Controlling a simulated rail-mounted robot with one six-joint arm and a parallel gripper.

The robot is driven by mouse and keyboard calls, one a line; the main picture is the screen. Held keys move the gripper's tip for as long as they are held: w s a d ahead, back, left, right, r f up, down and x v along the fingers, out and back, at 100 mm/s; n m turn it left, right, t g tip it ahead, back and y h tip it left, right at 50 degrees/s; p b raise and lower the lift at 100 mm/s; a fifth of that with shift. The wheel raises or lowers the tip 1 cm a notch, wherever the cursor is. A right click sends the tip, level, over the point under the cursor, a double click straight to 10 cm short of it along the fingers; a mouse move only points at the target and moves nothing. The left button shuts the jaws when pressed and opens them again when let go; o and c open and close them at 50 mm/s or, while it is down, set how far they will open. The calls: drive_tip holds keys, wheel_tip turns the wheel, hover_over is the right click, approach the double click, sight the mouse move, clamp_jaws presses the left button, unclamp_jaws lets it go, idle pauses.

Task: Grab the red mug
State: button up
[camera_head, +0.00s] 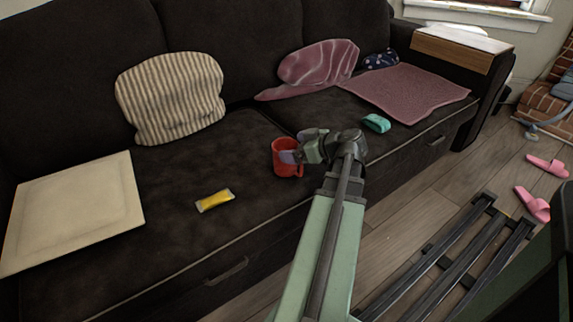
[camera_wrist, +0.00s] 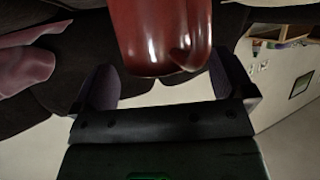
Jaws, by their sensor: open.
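The red mug (camera_head: 285,160) stands upright on the dark sofa seat, near the middle of the head view. In the wrist view the mug (camera_wrist: 165,35) fills the top centre, with its glossy side and one end showing.
A yellow packet (camera_head: 215,200) and a white square panel (camera_head: 75,212) lie left on the seat. A teal item (camera_head: 377,123) lies right of the mug, by a pink mat (camera_head: 415,92). A striped cushion (camera_head: 170,97) leans behind. Pink slippers (camera_head: 533,204) lie on the floor.

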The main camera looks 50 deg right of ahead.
drive_tip(key=shift+x, duration=0.8)
drive_tip(key=c, duration=1.3)
drive_tip(key=shift+c, duration=0.2)
wheel_tip(320, 180, up, 20)
drive_tip(key=p, duration=2)
drive_tip(key=shift+r, duration=0.15)
